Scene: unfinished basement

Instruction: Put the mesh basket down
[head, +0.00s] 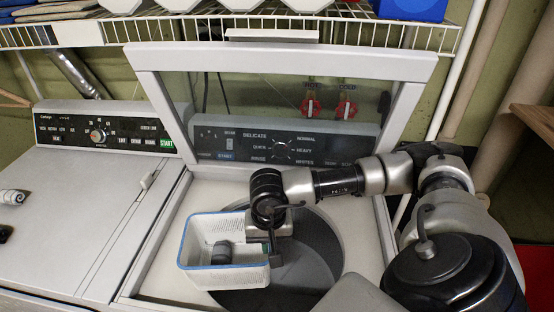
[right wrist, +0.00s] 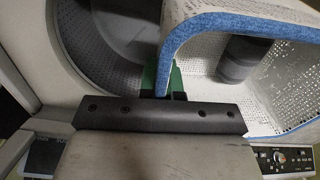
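The mesh basket (head: 196,243) is white and perforated with a blue rim. It is at the washer's open top, overlapping the left part of the round tub opening, and looks about upright. A dark grey cylindrical item (head: 221,253) lies inside it. My right gripper (head: 270,252) is at the basket's right wall. In the right wrist view, its green-tipped fingers (right wrist: 164,80) are on either side of the blue-rimmed basket wall (right wrist: 196,24), shut on it. Whether the basket's underside touches the washer is hidden. My left gripper is not in view.
The washer's lid (head: 285,62) stands open behind the basket. The dryer top (head: 75,215) at left is mostly clear, with small silver (head: 12,197) and black items at its left edge. A wire shelf (head: 200,30) with several items hangs above.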

